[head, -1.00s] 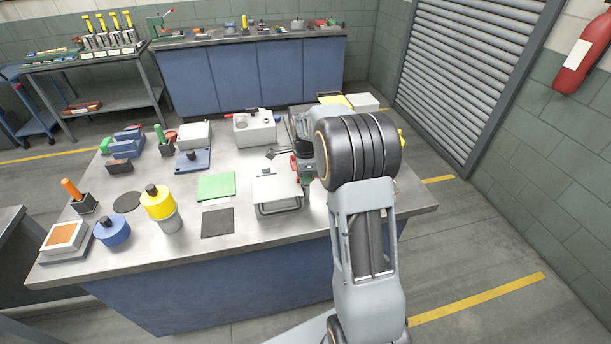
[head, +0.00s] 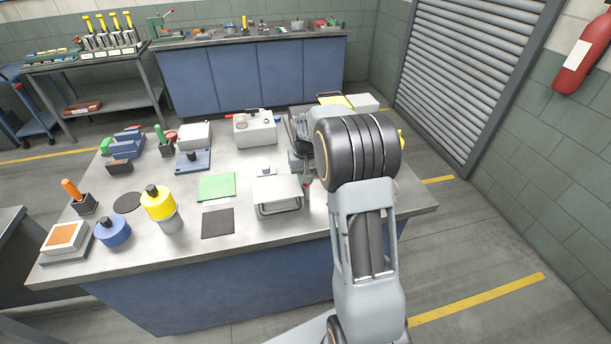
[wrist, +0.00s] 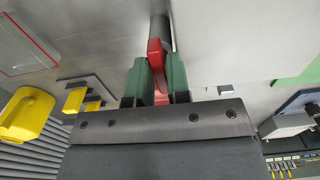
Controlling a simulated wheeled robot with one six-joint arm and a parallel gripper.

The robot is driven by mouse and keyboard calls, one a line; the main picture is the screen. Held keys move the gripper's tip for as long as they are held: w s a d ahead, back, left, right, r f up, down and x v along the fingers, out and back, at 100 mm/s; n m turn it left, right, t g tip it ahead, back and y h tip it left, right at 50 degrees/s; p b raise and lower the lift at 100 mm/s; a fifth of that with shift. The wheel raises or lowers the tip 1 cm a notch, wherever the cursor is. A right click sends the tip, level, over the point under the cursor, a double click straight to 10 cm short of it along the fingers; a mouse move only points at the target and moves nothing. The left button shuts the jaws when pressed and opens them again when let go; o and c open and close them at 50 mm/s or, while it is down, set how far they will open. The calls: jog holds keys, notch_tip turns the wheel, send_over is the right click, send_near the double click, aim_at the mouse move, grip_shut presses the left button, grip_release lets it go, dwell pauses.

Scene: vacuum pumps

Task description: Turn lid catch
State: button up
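In the wrist view a red lever (wrist: 155,52) with a dark round bar (wrist: 160,28) beyond it stands between the green fingers of my gripper (wrist: 159,78). The fingers are close together on either side of the red part, and it looks pinched between them. I take this red part for the lid catch, but its mounting is hidden. In the head view my gripper (head: 299,163) is low over the right part of the bench, largely hidden behind my arm. A white-lidded case (head: 277,187) stands just left of it.
The grey bench (head: 130,225) also bears a green mat (head: 216,186), a dark mat (head: 218,223), a yellow-topped cylinder (head: 157,202) and a pale box with a red handle (head: 255,130). A yellow object (wrist: 25,115) shows in the wrist view.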

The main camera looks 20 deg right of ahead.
jog(key=o, duration=0.4)
jog(key=shift+r, duration=0.2)
jog(key=shift+r+p, duration=0.75)
jog(key=shift+r, duration=0.1)
jog(key=shift+r, duration=0.1)
notch_tip(320, 180, up, 6)
jog(key=p, duration=0.4)
dwell(0.6)
